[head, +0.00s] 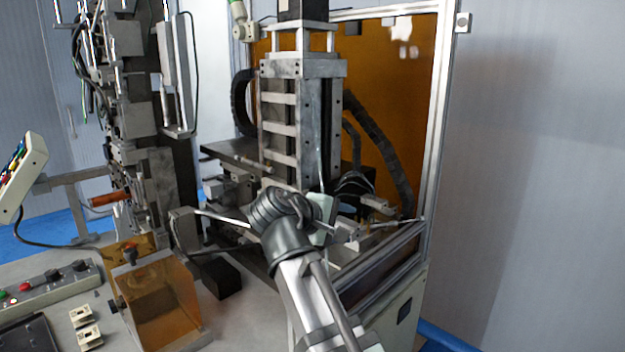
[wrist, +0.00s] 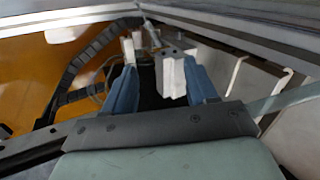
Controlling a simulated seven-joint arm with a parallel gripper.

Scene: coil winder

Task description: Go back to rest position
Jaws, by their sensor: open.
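My gripper (wrist: 160,75) shows in the wrist view with its two blue fingers apart. It is open. A pale metal block (wrist: 173,78) shows in the gap between the fingers, closer to the right finger; I cannot tell whether they touch. In the head view, the pale housing of my gripper (head: 320,217) is at the winder's front, just right of the central column. The fingertips are hard to make out there. The coil winder (head: 298,125) stands behind my arm, with its tall grey slide column upright.
An amber panel (head: 405,120) in a metal frame closes the winder's back and right. A black cable chain (head: 385,150) curves near my gripper.

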